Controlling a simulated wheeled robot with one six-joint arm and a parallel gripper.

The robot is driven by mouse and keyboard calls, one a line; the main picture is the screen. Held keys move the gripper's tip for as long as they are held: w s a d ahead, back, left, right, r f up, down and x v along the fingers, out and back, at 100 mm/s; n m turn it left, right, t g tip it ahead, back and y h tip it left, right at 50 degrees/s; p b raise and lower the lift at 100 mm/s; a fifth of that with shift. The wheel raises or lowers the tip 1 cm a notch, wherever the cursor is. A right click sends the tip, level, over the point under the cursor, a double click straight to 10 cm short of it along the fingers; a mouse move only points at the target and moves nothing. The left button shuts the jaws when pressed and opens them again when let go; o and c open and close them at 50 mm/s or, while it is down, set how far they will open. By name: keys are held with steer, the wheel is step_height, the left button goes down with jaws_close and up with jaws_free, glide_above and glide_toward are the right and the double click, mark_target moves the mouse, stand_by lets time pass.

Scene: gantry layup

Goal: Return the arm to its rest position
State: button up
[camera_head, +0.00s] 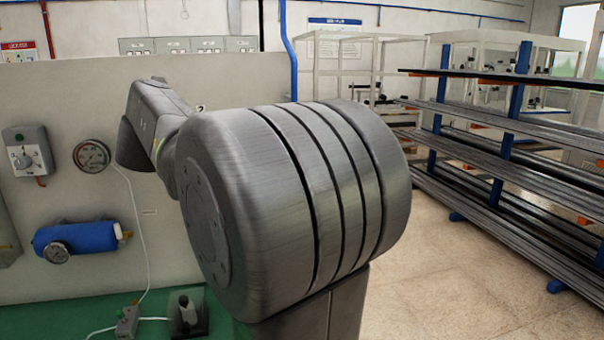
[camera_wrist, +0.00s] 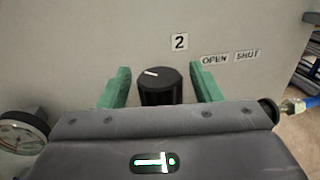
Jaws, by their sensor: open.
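My gripper (camera_wrist: 160,90) shows in the wrist view with its two green fingers apart. Between and beyond the fingers is a black round knob (camera_wrist: 158,84) with a white mark line, on a pale panel (camera_wrist: 80,40). A "2" label sits above the knob, and "OPEN" and "SHUT" labels are to its right. A gap shows between each finger and the knob. In the head view my arm fills the middle and reaches toward the panel (camera_head: 90,95); my gripper and the knob are hidden there.
A green surface (camera_head: 55,322) lies below, with a small device (camera_head: 187,310). A rack of long bars (camera_head: 510,150) stands right; floor (camera_head: 460,290) before it is clear.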

steer(key=shift+r+n+g+y+p, duration=0.1)
steer(key=shift+n+g+y+p, duration=0.65)
steer(key=shift+n+y+p, duration=1)
steer(key=shift+r+n+g+y+p, duration=0.1)
steer(key=shift+n+g+y+p, duration=0.75)
steer(key=shift+y+p, duration=1.65)
steer(key=shift+n+g+y+p, duration=0.35)
steer(key=shift+n+p, duration=0.25)
steer(key=shift+p, duration=0.35)
steer(key=shift+f+y, duration=0.2)
steer(key=shift+y, duration=0.1)
steer(key=shift+r, duration=0.1)
